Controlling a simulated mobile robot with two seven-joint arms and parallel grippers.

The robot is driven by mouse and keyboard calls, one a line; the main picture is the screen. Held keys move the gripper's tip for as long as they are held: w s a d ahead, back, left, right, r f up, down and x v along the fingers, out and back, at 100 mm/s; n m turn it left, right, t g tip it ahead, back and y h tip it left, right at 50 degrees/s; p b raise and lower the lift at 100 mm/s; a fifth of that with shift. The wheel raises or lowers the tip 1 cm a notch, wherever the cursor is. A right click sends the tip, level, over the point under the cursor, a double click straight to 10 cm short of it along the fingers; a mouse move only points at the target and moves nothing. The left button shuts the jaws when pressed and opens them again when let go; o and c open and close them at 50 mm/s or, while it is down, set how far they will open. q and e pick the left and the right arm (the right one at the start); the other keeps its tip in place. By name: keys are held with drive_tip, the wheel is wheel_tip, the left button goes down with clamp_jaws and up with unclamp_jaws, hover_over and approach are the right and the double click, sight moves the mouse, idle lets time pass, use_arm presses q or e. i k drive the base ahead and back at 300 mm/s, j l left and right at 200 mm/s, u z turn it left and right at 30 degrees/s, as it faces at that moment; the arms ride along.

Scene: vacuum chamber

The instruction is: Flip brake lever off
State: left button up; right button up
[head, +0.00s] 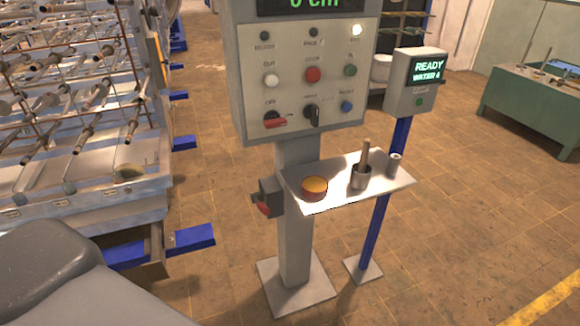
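A grey control panel (301,84) stands on a post at the centre of the head view. A small side box (270,196) with a red part is fixed to the post. The labels are too small to read surely, so I cannot tell which control is the brake lever. Neither of my grippers is in view.
A shelf (393,184) juts from the post, bearing a red-yellow button (314,188) and an upright stick in a cup (362,177). A smaller display box (415,82) stands right on a blue post. A large rack (70,100) fills the left. Tiled floor (480,230) is clear at right.

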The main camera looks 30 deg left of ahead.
sight(256, 197)
drive_tip(key=j+u, duration=0.15)
drive_tip(key=u, duration=0.9)
drive_tip(key=k+j, duration=0.05)
